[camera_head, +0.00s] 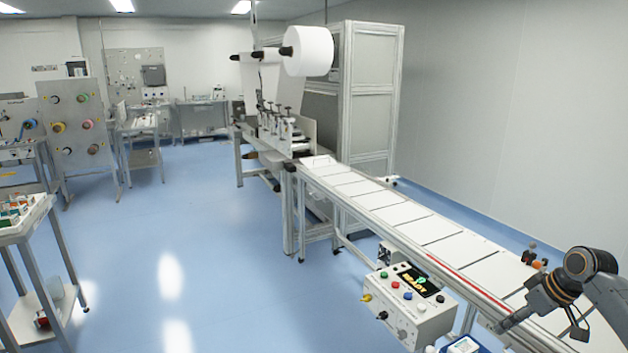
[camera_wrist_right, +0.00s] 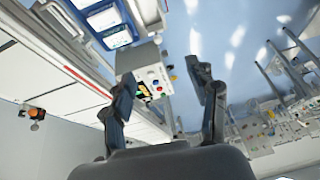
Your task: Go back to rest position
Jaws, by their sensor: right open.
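My right gripper (camera_head: 539,330) is at the lower right of the head view, over the near end of the conveyor. It is open and nothing shows between its fingers. In the right wrist view its two dark fingers (camera_wrist_right: 165,82) stand wide apart. My left gripper is not in view. The conveyor (camera_head: 430,228) runs from the machine to the lower right and carries a row of white flat panels.
A control box (camera_head: 408,305) with coloured buttons and a lit display is fixed to the conveyor's front side. The web machine (camera_head: 285,130) with a white roll (camera_head: 308,51) stands behind. A cart (camera_head: 22,225) is at left. The blue floor (camera_head: 190,240) between is clear.

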